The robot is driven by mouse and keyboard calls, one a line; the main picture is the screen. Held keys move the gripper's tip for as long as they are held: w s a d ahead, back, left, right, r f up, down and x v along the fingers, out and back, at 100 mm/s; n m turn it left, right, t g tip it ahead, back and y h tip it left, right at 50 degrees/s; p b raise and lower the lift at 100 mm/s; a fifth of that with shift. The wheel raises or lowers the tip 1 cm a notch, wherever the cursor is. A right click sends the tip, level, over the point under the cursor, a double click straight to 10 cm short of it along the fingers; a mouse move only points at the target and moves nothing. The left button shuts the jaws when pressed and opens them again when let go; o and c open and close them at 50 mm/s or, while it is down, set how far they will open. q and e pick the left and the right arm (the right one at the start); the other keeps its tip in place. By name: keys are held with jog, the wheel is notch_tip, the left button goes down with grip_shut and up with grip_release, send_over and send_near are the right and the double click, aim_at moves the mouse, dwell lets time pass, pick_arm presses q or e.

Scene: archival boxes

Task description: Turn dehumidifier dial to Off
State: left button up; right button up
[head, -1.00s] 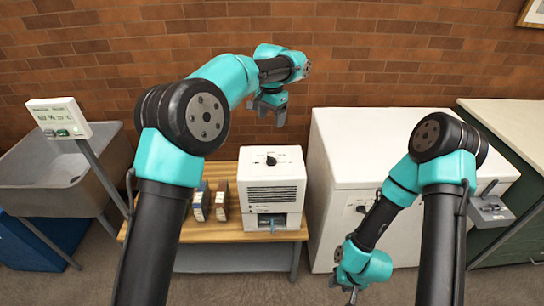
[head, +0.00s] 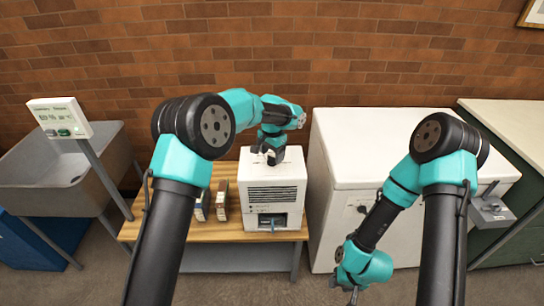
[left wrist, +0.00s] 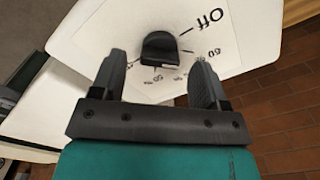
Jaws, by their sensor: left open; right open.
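The dehumidifier (head: 276,184) is a white box with a dark grille, standing on a wooden bench. Its black dial (left wrist: 160,48) is on the top face, seen in the left wrist view with printed marks around it, including "Off" and "60". I cannot tell which mark it points to. My left gripper (head: 271,158) points down over the top and hides most of the dial in the head view. Its two fingers (left wrist: 158,70) are open, with the dial ahead between them and not visibly gripped. My right gripper (head: 350,292) hangs low in front of the white chest, away from the dehumidifier.
Brown-spined boxes (head: 221,200) stand on the bench (head: 180,230) left of the dehumidifier. A display panel (head: 60,118) on a post stands before a grey sink (head: 90,165). A white chest (head: 335,165) is close on the right, a brick wall behind.

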pick_arm(q)
jog(key=shift+f, duration=0.75)
jog(key=shift+c, duration=0.4)
jog(key=c, duration=0.8)
jog(key=shift+c, duration=0.2)
jog(key=shift+n, duration=0.4)
jog(key=n, duration=0.4)
jog(key=shift+n, duration=2.1)
